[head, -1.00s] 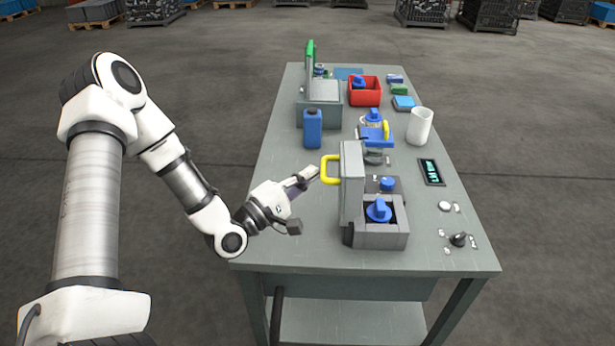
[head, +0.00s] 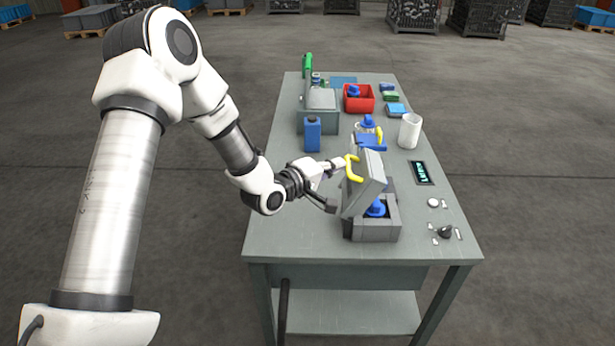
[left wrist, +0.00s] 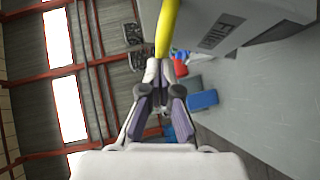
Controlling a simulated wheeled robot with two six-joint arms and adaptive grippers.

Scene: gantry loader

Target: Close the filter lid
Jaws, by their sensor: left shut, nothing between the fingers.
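The lid's yellow handle (head: 352,170) faces left. My left gripper (head: 340,163) is shut and empty, with its fingertips at the handle; whether they touch is hard to tell. In the left wrist view the shut fingers (left wrist: 163,85) point at the yellow handle (left wrist: 167,30), and the lid (left wrist: 222,33) shows at upper right. My right gripper is not in view.
The table's front left is clear.

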